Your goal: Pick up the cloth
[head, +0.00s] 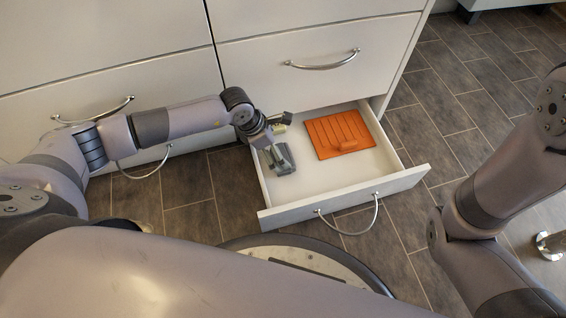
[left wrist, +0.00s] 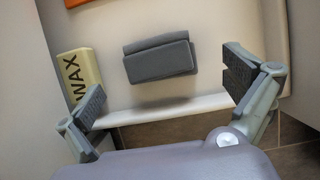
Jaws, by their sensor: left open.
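A dark grey folded cloth (left wrist: 160,57) lies on the light floor of the open drawer in the left wrist view. My left gripper (left wrist: 163,90) is open, with one finger at either side of the picture and the cloth framed between and beyond them; nothing is held. In the head view my left gripper (head: 275,142) reaches down over the left part of the drawer. There the cloth is hard to tell apart from the grey gripper parts.
The open drawer (head: 342,208) also holds an orange ridged board-like item (head: 328,128) at its back right. A yellowish box marked WAX (left wrist: 80,72) lies beside the cloth. Closed cabinet fronts (head: 130,35) rise behind. Dark tiled floor is clear right of the drawer.

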